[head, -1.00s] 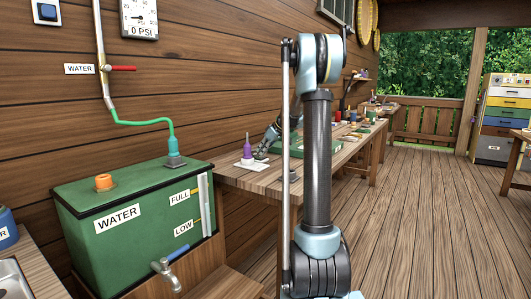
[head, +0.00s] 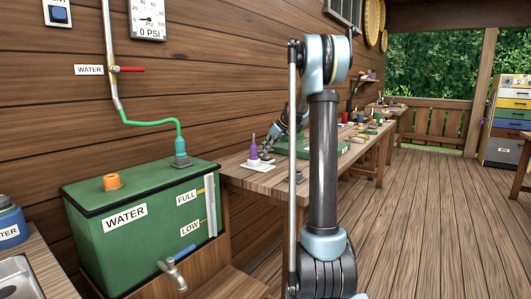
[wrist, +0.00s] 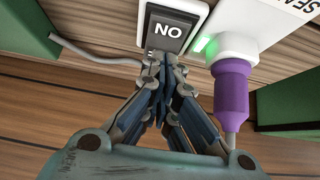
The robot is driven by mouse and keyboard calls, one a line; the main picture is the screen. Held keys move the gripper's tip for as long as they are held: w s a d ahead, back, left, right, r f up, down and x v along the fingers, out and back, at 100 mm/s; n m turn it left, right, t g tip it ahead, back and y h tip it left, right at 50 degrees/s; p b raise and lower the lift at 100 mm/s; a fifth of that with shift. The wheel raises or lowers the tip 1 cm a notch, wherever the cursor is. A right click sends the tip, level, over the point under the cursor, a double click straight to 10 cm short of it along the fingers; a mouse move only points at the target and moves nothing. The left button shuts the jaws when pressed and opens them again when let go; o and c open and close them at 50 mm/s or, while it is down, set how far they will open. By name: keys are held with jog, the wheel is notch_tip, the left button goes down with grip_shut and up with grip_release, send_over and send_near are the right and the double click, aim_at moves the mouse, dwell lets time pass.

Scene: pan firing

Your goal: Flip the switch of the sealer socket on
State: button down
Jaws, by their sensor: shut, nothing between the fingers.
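In the wrist view the sealer socket's switch (wrist: 170,30) is a dark rocker in a white frame, with lettering that reads upside down as "ON". Beside it is a white socket block (wrist: 235,42) with a lit green light (wrist: 206,44) and a partly cut-off "SEA" label. A purple plug (wrist: 231,92) with a cord is in it. My gripper (wrist: 160,62) is shut and empty, its tips at the switch's near edge; I cannot tell whether they touch. In the head view my gripper (head: 265,153) is small, close beside the purple plug (head: 253,150) on the bench.
The wooden bench (head: 255,180) carries a green box (head: 303,146) and several small items farther back. A green water tank (head: 140,240) with a tap stands at the left front. A grey cable (wrist: 95,54) runs left of the switch. The floor at right is clear.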

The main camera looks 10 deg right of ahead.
aim_at(267, 157)
jog(key=r, duration=0.3)
jog(key=shift+s+d, duration=0.3)
jog(key=s+d+r, duration=0.5)
jog(key=d, duration=0.1)
jog(key=shift+d, duration=0.15)
jog(key=shift+s, duration=0.1)
jog(key=s+a+f+m+h, duration=0.1)
jog(key=s+f, duration=0.1)
jog(key=s, duration=0.7)
jog(key=s+a+f+m+g+h, duration=0.1)
jog(key=s+f+m, duration=0.1)
jog(key=s, duration=0.6)
jog(key=s+a+f+m, duration=0.1)
jog(key=s+f, duration=0.2)
jog(key=s, duration=0.6)
jog(key=shift+s+a+f+g+h, duration=0.2)
jog(key=shift+s+f+g+h, duration=0.1)
jog(key=shift+h, duration=0.1)
jog(key=s+d+f+m+h, duration=0.1)
jog(key=s+f+m, duration=0.1)
jog(key=s+f, duration=0.6)
jog(key=s+d+f+m+g+h, duration=0.1)
jog(key=s+d+f+m+h, duration=0.1)
jog(key=s+f, duration=0.7)
jog(key=s+m, duration=0.1)
jog(key=s, duration=0.5)
jog(key=shift+f+m, duration=0.3)
